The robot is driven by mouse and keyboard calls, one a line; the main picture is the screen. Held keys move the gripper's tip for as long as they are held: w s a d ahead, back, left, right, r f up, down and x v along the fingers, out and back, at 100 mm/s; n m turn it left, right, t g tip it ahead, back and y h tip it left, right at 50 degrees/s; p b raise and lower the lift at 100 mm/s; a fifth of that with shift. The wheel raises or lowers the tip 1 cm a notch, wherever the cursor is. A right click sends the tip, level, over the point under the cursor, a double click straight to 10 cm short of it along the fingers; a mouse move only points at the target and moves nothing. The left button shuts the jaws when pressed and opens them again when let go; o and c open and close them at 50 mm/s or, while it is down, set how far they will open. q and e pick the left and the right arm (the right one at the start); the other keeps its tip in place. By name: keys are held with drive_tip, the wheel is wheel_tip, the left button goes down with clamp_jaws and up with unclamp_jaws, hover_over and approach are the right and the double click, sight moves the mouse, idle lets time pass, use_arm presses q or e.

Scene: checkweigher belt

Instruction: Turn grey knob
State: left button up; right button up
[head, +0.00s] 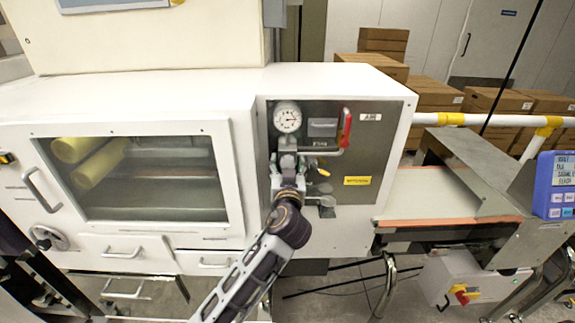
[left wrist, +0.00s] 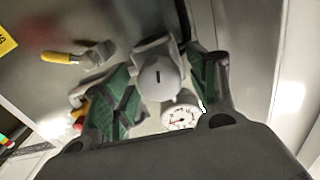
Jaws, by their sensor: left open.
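The grey knob (left wrist: 160,80) is round with a small dark mark on its face. In the left wrist view it sits between the two green-padded fingers of my left gripper (left wrist: 163,88). The fingers are open, one on each side of the knob, and I cannot tell whether either touches it. In the head view my left gripper (head: 286,163) is at the grey panel (head: 380,150), just below the round gauge (head: 287,117), and largely hides the knob. The gauge also shows in the left wrist view (left wrist: 181,116). My right gripper is not in view.
A red lever (head: 346,128) stands right of the gauge. A small yellow-handled valve (left wrist: 60,58) is beside the knob. A yellow label (head: 357,181) is on the panel. A windowed cabinet (head: 235,150) is to the left, a conveyor belt (head: 435,192) to the right.

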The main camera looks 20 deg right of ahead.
use_arm(q)
drive_tip(key=v, duration=1.1)
drive_tip(key=shift+s, duration=0.25)
drive_tip(key=shift+a, duration=0.15)
idle(0.3)
